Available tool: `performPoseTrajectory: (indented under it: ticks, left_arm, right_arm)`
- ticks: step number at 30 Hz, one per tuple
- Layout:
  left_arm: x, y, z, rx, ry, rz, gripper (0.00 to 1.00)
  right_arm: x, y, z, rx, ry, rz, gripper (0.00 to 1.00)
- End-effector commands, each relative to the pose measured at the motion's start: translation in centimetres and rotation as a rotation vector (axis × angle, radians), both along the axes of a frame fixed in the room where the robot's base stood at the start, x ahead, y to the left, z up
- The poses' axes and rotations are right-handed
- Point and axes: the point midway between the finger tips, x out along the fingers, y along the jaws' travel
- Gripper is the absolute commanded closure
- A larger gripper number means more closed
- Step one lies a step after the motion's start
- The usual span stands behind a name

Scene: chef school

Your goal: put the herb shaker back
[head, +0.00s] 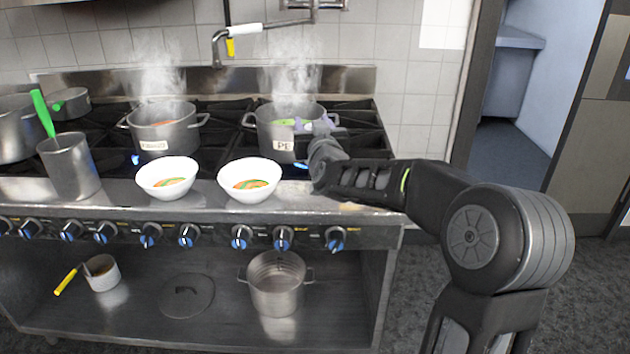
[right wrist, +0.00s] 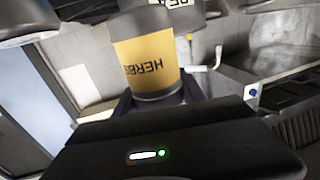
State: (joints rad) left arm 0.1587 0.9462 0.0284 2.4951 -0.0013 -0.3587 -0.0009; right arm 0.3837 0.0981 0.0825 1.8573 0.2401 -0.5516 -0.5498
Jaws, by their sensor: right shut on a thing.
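The herb shaker (right wrist: 147,60) shows in the right wrist view as a rounded container with a yellow label reading HERBS, the lettering turned over. My right gripper (right wrist: 160,98) is shut on it, with dark fingers at its sides. In the head view my right gripper (head: 322,126) is at the right side of the steaming right pot (head: 282,143), whose label starts with PE. I cannot make out the shaker clearly in that view. Something green shows at the pot's mouth. My left gripper is not in view.
A second steaming pot (head: 165,130) stands to the left on the stove. Two white bowls (head: 166,184) (head: 248,186) of food sit on the front ledge. A metal container (head: 70,168) with a green-handled tool is at left. A lower shelf (head: 225,310) holds a pot, lid and small pan.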

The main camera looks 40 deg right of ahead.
Motion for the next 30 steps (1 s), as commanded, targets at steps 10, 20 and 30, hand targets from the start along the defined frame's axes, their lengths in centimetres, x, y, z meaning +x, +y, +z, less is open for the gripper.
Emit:
performPoseTrajectory:
  ticks: [10, 20, 30]
  left_arm:
    - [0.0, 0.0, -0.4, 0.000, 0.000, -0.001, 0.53]
    - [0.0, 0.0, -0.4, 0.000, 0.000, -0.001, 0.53]
    - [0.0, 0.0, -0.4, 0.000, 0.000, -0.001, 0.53]
  right_arm:
    - [0.0, 0.0, -5.2, 0.000, 0.000, 0.000, 1.00]
    - [0.0, 0.0, -5.6, 0.000, 0.000, 0.000, 1.00]
    - [0.0, 0.0, -9.1, 0.000, -0.001, 0.001, 1.00]
